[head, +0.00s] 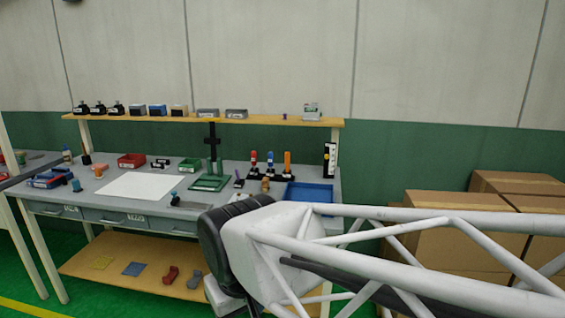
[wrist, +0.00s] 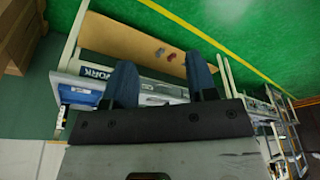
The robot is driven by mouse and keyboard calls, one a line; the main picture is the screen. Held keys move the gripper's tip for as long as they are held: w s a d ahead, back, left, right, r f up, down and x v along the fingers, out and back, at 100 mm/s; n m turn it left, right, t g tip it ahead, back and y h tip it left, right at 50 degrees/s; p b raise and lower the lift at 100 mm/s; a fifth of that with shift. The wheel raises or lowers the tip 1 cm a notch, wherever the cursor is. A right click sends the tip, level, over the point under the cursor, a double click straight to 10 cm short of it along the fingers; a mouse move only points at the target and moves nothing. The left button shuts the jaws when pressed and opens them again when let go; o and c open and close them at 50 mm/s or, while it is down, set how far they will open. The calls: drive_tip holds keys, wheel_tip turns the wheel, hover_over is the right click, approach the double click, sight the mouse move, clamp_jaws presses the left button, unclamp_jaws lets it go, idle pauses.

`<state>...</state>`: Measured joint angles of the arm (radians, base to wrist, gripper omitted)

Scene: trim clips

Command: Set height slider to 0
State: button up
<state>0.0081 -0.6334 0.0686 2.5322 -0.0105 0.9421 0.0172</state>
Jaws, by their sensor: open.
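A narrow upright black panel (head: 329,160) with white and yellow marks stands at the right end of the workbench, by the shelf post. It may be the height slider; its setting is too small to read. In the wrist view my gripper (wrist: 162,75) is open, its two dark fingers apart with nothing between them. The bench front and lower shelf show beyond them. In the head view my arm comes in from the right in front of the bench, and the fingers cannot be made out.
The workbench (head: 88,190) holds a white sheet (head: 138,186), a blue tray (head: 309,192), a red bin (head: 131,160) and several tools. Small boxes line the upper shelf (head: 260,121). Cardboard boxes (head: 440,225) stand at right. The green floor (wrist: 250,30) is clear in front.

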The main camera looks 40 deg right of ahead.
drive_tip(key=w+d+r+n+t+h, duration=0.15)
drive_tip(key=w+d, duration=0.45)
drive_tip(key=w, duration=0.6)
drive_tip(key=w+d+r+n+t, duration=0.1)
drive_tip(key=w+d+r+t, duration=0.15)
drive_tip(key=w+d, duration=0.65)
drive_tip(key=w+d+r+n+t+h, duration=0.1)
drive_tip(key=w+d+r+t, duration=0.15)
drive_tip(key=w, duration=1.25)
drive_tip(key=w+d+n+h, duration=0.1)
drive_tip(key=w+d+n, duration=0.1)
drive_tip(key=w+d, duration=0.95)
drive_tip(key=w+d+f+n+t+h, duration=0.1)
drive_tip(key=w+d+f, duration=0.15)
drive_tip(key=d, duration=0.45)
drive_tip(key=w+d+f+t+h, duration=0.15)
drive_tip(key=w+d, duration=0.25)
drive_tip(key=d, duration=0.4)
drive_tip(key=w+d+f+n+h, duration=0.1)
drive_tip(key=w+d+f, duration=0.1)
drive_tip(key=w+d, duration=0.35)
drive_tip(key=n+t+h, duration=0.1)
drive_tip(key=n+h, duration=0.1)
drive_tip(key=h, duration=0.4)
approach(327, 157)
drive_tip(key=x, duration=0.2)
drive_tip(key=shift+w+d, duration=0.2)
drive_tip(key=shift+d, duration=0.15)
drive_tip(key=shift+w+d, duration=0.1)
drive_tip(key=shift+x, duration=3.7)
